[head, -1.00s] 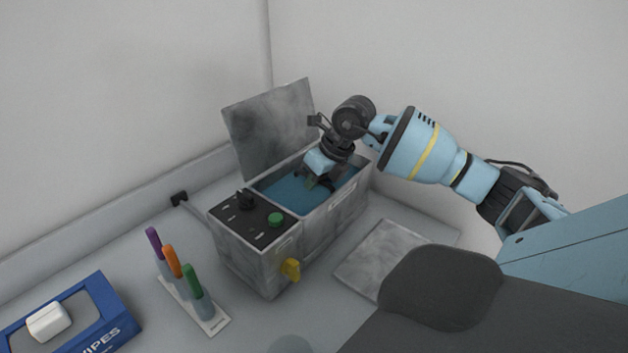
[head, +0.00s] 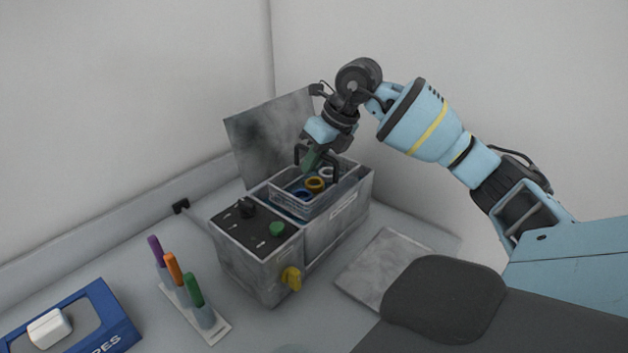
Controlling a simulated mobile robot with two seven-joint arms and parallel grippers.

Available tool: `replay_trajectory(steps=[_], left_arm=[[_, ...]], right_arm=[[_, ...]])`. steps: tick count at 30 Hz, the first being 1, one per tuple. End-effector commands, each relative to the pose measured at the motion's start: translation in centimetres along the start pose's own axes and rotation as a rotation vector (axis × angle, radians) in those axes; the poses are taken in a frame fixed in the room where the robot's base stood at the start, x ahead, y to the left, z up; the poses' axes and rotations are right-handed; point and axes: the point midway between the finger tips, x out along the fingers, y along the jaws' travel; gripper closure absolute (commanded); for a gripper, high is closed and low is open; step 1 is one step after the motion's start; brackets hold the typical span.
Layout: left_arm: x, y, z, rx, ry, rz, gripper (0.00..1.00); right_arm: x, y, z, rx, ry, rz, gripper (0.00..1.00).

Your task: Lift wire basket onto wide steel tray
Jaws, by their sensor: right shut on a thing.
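The wire basket (head: 297,208) is a shallow grey mesh basket with a dark upright handle, holding a few rings, among them a yellow one, a blue one and a white one. My right gripper (head: 316,158) is shut on the basket's handle and holds the basket at the top of the open ultrasonic-style steel bath (head: 335,215). The basket's lower part is partly hidden by the bath's front wall or just above it; I cannot tell which. The wide steel tray (head: 385,265) lies flat and empty on the bench, right of the bath. My left gripper is not in view.
The bath's raised lid (head: 268,135) stands behind the basket. A marker rack (head: 205,325) and a blue wipes box (head: 105,315) stand at the lower left.

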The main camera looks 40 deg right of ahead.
Motion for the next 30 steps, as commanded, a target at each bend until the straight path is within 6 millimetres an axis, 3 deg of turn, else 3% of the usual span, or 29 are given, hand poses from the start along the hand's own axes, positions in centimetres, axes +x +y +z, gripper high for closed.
replay_trajectory(steps=[3, 12, 23, 30], left_arm=[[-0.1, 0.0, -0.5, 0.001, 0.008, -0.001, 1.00], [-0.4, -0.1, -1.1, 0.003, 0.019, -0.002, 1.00], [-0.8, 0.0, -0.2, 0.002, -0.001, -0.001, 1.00], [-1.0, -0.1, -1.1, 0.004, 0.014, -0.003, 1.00]], right_arm=[[-2.7, 0.6, 1.2, -0.001, -0.009, 0.001, 1.00], [-7.3, 1.6, 3.1, 0.000, -0.005, 0.001, 1.00], [-8.5, 1.8, 3.5, 0.001, 0.000, 0.000, 1.00], [-8.7, 1.9, 3.6, 0.001, -0.003, 0.000, 1.00]])
